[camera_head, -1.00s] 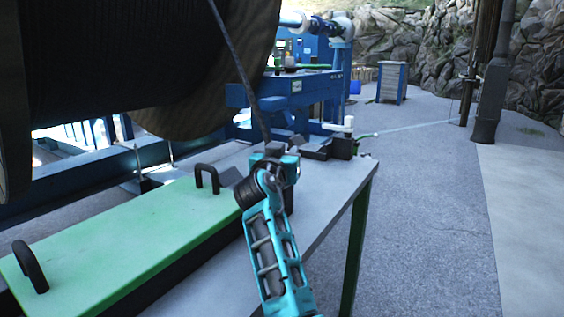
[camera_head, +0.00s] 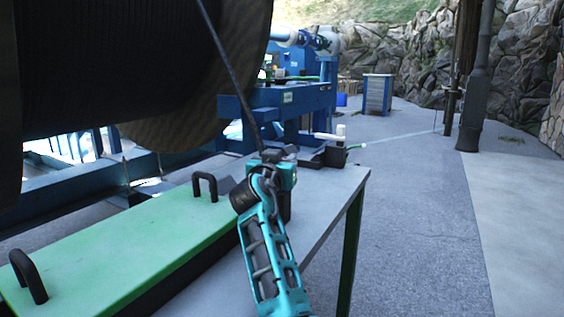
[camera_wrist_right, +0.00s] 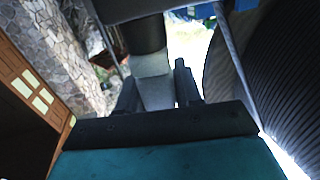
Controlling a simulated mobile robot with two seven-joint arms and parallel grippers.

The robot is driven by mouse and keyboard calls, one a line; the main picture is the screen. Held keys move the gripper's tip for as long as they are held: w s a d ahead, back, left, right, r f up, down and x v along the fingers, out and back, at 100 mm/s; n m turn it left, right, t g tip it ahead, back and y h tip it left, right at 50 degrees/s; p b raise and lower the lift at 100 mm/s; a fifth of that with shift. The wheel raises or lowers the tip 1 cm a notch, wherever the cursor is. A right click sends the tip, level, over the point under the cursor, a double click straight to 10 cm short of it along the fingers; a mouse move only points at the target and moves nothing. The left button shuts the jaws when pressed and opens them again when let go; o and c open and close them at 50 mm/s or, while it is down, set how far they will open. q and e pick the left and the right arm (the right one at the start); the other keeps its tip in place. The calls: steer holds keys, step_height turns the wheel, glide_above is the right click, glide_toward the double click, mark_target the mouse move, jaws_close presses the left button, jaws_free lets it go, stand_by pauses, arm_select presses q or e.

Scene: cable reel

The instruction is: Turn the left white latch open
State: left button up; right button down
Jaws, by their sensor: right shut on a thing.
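A small white latch-like part (camera_head: 328,137) shows in the head view on a dark block at the far end of the table, with a short upright white piece (camera_head: 340,130) beside it. I cannot tell which of these is the left latch. My right gripper (camera_head: 268,157) is above the table, left of these parts and apart from them. In the right wrist view its two dark fingers (camera_wrist_right: 155,88) are on either side of a grey piece (camera_wrist_right: 152,90) with a dark cylindrical part beyond. My left gripper is not in view.
A green lid (camera_head: 110,250) with two black handles lies at left on the grey table (camera_head: 320,190). Open paving (camera_head: 430,220) is to the right.

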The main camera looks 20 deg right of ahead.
steer(key=c, duration=1.1)
jaws_free()
steer(key=shift+r, duration=0.2)
steer(key=shift+o, duration=1.3)
steer(key=shift+f, duration=0.15)
steer(key=v, duration=1.3)
steer(key=shift+b, duration=0.4)
steer(key=shift+d, duration=0.1)
